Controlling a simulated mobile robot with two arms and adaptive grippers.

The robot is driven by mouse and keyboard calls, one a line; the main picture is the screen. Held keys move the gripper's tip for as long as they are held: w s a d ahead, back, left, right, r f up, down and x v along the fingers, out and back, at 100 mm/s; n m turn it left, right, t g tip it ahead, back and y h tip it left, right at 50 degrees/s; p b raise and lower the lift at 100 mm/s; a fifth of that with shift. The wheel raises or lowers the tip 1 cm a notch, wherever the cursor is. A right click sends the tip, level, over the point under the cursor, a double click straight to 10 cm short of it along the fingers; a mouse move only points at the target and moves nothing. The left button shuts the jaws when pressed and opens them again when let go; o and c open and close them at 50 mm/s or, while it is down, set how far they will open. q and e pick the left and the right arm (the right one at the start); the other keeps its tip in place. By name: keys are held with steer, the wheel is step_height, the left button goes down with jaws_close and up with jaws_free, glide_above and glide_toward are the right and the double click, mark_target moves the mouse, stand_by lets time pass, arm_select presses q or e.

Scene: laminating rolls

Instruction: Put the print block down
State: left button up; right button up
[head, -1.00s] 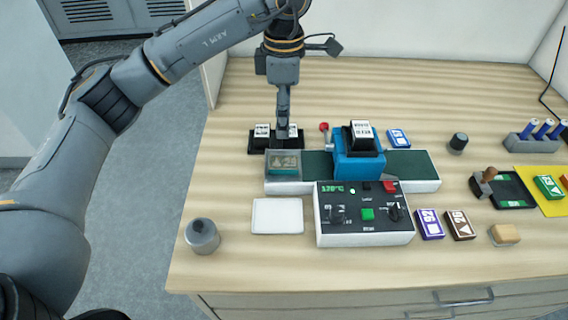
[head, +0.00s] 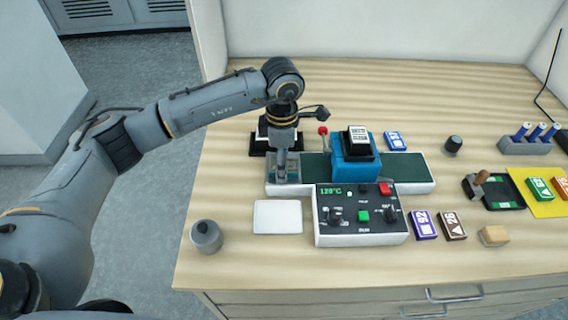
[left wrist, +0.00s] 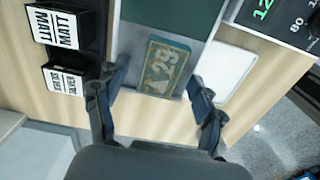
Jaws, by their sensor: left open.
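A teal block with gold marks (left wrist: 166,66), which I take to be the print block, lies flat at the left end of the machine's dark green bed (head: 317,165). My left gripper (head: 282,180) points down over that end and hides most of the block in the head view. In the left wrist view the left gripper (left wrist: 152,88) is open, one finger on each side of the block's near end, with visible gaps. I cannot tell its exact height above the block. My right gripper is not in view.
A blue press (head: 355,165) with a red-knobbed lever stands over the bed. A black rack with white-labelled rolls (left wrist: 72,45) is behind my gripper. A control box (head: 335,232) and white pad (head: 278,217) are in front. Coloured blocks lie right; a grey weight-like object (head: 206,237) stands left.

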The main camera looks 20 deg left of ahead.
arm_select(q)
steer(key=c, duration=1.3)
steer(key=shift+r, duration=0.1)
